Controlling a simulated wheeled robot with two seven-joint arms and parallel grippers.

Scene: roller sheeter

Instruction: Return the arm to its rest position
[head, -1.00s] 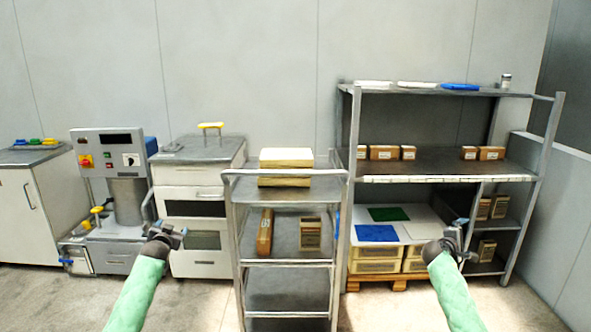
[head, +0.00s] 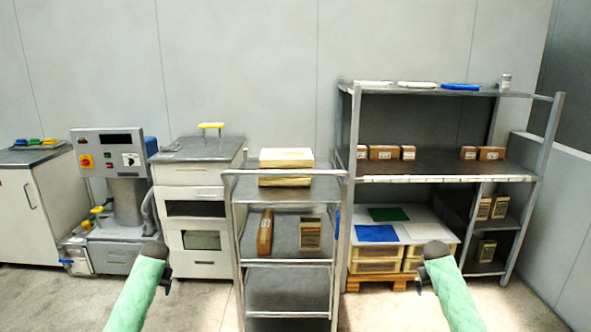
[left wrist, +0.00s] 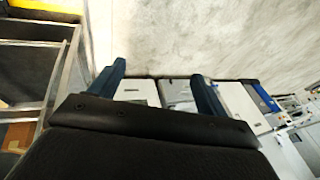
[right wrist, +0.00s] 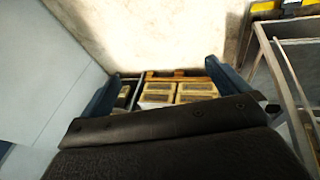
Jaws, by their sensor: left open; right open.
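My left arm comes in at the lower left of the head view, with the dark left gripper (head: 163,272) low in front of the cabinet and the machine. In the left wrist view the left gripper (left wrist: 163,85) shows two blue fingers spread apart with nothing between them. My right arm comes in at the lower right, with the dark right gripper (head: 430,274) in front of the shelf's lower part. In the right wrist view the right gripper (right wrist: 165,85) has its fingers spread wide and holds nothing. In the head view the fingers are mostly hidden behind the wrists.
A metal trolley (head: 285,262) with boxes stands in the middle. A tall shelf rack (head: 450,179) with boxes stands on the right, with crates on a pallet (head: 380,284) below. A machine (head: 108,143) and a drawer cabinet (head: 196,175) stand left. The near floor is clear.

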